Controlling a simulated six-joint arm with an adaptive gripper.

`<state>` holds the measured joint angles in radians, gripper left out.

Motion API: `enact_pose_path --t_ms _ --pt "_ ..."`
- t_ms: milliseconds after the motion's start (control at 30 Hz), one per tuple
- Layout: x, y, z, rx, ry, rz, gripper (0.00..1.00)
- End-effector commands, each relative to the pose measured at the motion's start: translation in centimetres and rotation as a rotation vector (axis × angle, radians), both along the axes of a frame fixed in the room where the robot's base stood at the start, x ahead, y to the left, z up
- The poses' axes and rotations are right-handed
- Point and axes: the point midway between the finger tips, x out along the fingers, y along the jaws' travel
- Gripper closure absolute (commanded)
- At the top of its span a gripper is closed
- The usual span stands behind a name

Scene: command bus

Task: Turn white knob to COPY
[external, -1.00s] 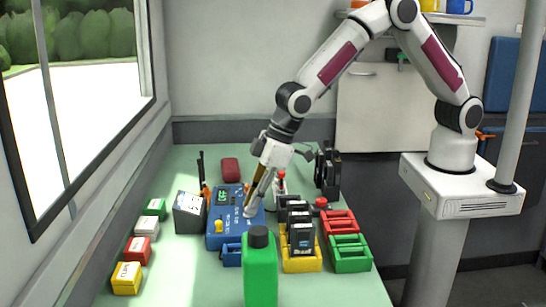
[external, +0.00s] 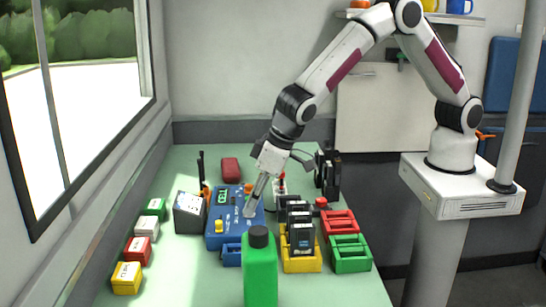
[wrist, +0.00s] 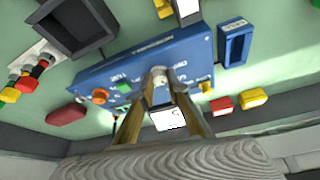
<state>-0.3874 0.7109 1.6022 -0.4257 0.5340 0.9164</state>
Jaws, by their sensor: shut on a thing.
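The blue control panel (external: 217,240) lies on the green table; it also shows in the wrist view (wrist: 190,46). The white knob (wrist: 159,73) sits on its face, between printed labels too small to read surely. My gripper (wrist: 160,88) is shut on the white knob, one fingertip on each side of it. In the external view my gripper (external: 248,212) reaches down to the right part of the panel, and its fingertips hide the knob. The knob's pointer direction cannot be told.
The panel also carries an orange knob (wrist: 99,96), a green display (external: 222,197) and a yellow knob (external: 219,226). A dark grey box (external: 189,215) stands left of it. A green bottle (external: 260,275) stands in front, and colored racks with dark modules (external: 302,238) stand right.

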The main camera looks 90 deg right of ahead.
Motion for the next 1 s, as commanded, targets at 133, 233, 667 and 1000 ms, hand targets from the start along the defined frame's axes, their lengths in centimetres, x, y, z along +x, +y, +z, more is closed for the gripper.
enact_pose_path --t_ms 133,233,667,1000 --pt "-0.15 0.08 -0.22 -0.003 0.006 -0.07 1.0" --pt "-0.11 0.12 -0.22 -0.003 0.005 -0.122 1.0" --pt "0.0 0.38 -0.24 -0.004 0.005 -0.388 1.0" --pt "0.08 0.56 -0.27 -0.003 0.006 -0.585 1.0"
